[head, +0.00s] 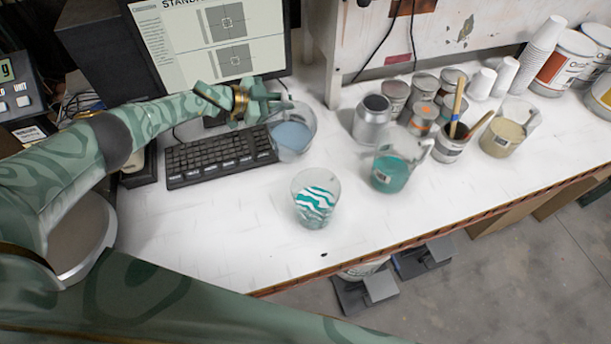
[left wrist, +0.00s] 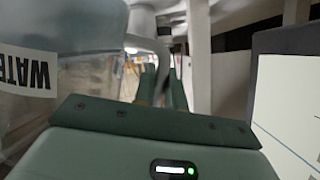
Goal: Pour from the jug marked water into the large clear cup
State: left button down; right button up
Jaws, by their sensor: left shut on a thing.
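The jug marked water (head: 292,134) is clear with pale blue-grey liquid, beside the keyboard in the head view. Its WATER label shows at the left of the left wrist view (left wrist: 25,72). My left gripper (head: 268,101) is at the jug's upper back side, shut on it, apparently at the handle; the fingers (left wrist: 160,88) partly hide the grip. I cannot tell whether the jug is clear of the table. The large clear cup (head: 316,200) stands upright in front of the jug, to its right, with teal and white wavy bands. My right gripper is not in view.
A jug of teal liquid (head: 390,172) stands right of the cup; a jug of yellowish liquid (head: 502,138) is farther right. Several cans, including a silver one (head: 372,122), stand behind. A keyboard (head: 220,157) and monitor (head: 215,40) are at left. The table front is clear.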

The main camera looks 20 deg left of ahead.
aim_at(283, 96)
pick_arm(q)
jog(key=shift+s+d+r+m+p, duration=0.15)
jog(key=shift+s+r+m+p, duration=0.2)
jog(key=shift+r+p, duration=0.4)
jog(key=shift+s+d+r+t+p, duration=0.1)
jog(key=shift+s+d+t+p, duration=0.15)
jog(key=shift+t+p, duration=0.1)
jog(key=r+p, duration=0.1)
jog(key=s+m+p, duration=0.1)
jog(key=r+p, duration=0.1)
jog(key=p, duration=0.1)
jog(key=shift+s+d+r+m+t, duration=0.25)
jog(key=shift+s+d+r+t, duration=0.05)
jog(key=shift+d+r+t, duration=0.05)
jog(key=shift+s+d+r+m+p, duration=0.3)
jog(key=shift+r+m, duration=0.1)
jog(key=shift+r, duration=0.2)
jog(key=shift+t+y, duration=0.3)
jog(key=shift+a, duration=0.15)
jog(key=shift+s+d+r, duration=0.1)
jog(key=shift+d+r, duration=0.1)
jog(key=shift+r, duration=0.05)
jog(key=shift+a, duration=0.2)
